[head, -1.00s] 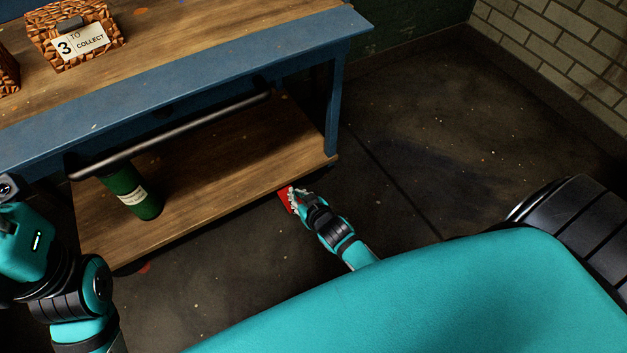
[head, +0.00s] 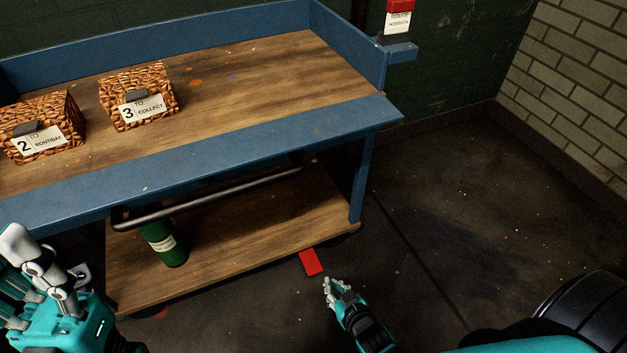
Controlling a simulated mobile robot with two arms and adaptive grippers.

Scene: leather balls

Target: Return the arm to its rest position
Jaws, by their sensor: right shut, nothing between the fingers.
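My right gripper (head: 338,287) is in the lower middle of the head view. It is shut and empty, a little below and to the right of a small red block (head: 312,262), apart from it. My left gripper (head: 30,270) is at the lower left edge, partly cut off by the frame. Whether it is open or shut does not show clearly.
A blue-framed bench (head: 250,140) with a wooden top fills the left and middle. Two woven baskets labelled 2 (head: 72,128) and 3 (head: 160,88) stand on it. A green canister (head: 165,250) stands on the lower shelf (head: 240,232). Dark floor at right (head: 460,240) is clear.

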